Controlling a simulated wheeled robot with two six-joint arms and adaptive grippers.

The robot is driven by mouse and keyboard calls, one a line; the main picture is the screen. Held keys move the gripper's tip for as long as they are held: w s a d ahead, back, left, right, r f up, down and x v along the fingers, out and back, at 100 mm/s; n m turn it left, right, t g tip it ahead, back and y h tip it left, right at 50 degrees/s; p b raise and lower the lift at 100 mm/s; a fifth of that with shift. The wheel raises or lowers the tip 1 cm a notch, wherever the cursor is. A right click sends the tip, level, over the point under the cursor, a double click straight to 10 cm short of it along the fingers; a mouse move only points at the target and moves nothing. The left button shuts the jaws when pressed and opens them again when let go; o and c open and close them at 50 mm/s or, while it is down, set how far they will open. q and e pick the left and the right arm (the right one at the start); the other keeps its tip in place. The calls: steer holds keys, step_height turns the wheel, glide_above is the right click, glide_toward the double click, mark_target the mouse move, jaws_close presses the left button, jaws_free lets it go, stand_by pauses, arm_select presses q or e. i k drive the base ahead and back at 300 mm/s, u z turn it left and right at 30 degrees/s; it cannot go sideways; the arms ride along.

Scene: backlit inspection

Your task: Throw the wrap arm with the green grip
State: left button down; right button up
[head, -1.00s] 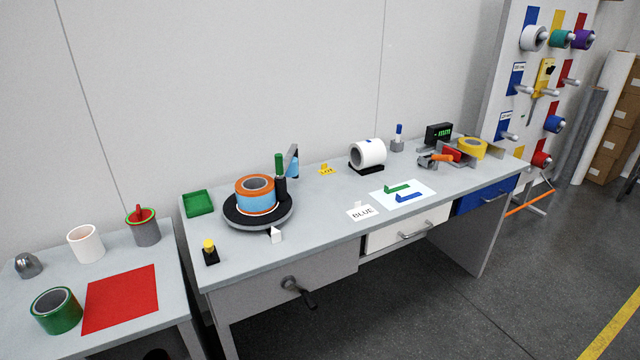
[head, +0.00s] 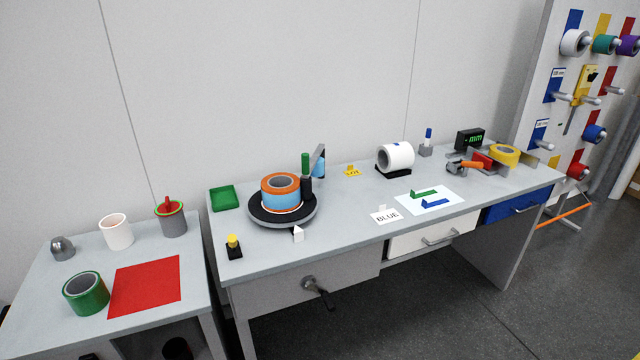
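The wrap arm's green grip (head: 305,163) stands upright at the right rear edge of a black turntable (head: 254,216) on the workbench. A dark post stands below the grip, and a grey and blue arm piece (head: 318,162) leans just right of it. An orange and blue roll (head: 281,193) sits on the turntable, with a white pointer block (head: 298,233) in front. Neither of my grippers is in view.
A black button box with a yellow top (head: 233,247) is at the bench's front left. A green tray (head: 222,198) lies behind it. A side table on the left holds a red mat (head: 146,284) and a green tape roll (head: 86,293). A crank handle (head: 318,291) juts from the bench front.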

mark_target(314, 166)
steer(key=z, duration=0.05)
steer(key=k, duration=0.65)
steer(key=u, duration=0.85)
steer(key=i, duration=1.45)
steer(key=z, duration=0.1)
